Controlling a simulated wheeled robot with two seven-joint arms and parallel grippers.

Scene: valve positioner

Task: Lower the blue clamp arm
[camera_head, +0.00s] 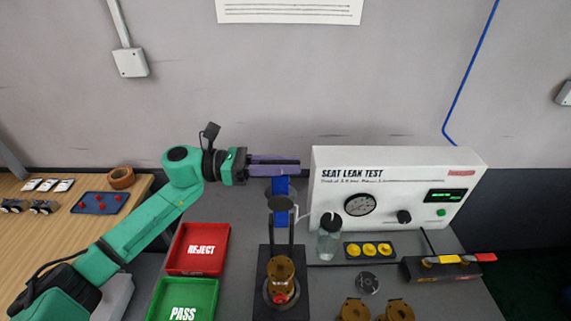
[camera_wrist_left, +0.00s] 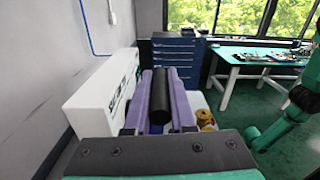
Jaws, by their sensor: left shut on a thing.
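The blue clamp arm (camera_head: 281,187) stands raised over the dark clamp fixture (camera_head: 262,255). A grey disc on it hides part of its length. My left gripper (camera_head: 298,167) reaches in from the left with purple fingers at the top of the clamp arm. In the left wrist view the fingers (camera_wrist_left: 168,105) are shut on a black cylindrical grip (camera_wrist_left: 173,88), with a bit of blue below it. A brass valve body (camera_head: 281,270) with a red part at its front sits in the fixture below. My right gripper is not in view.
A white seat leak test box (camera_head: 330,165) stands close to the right of the clamp. Red reject (camera_head: 185,262) and green pass (camera_head: 203,290) trays lie left. More brass bodies (camera_head: 353,309) stand at front right.

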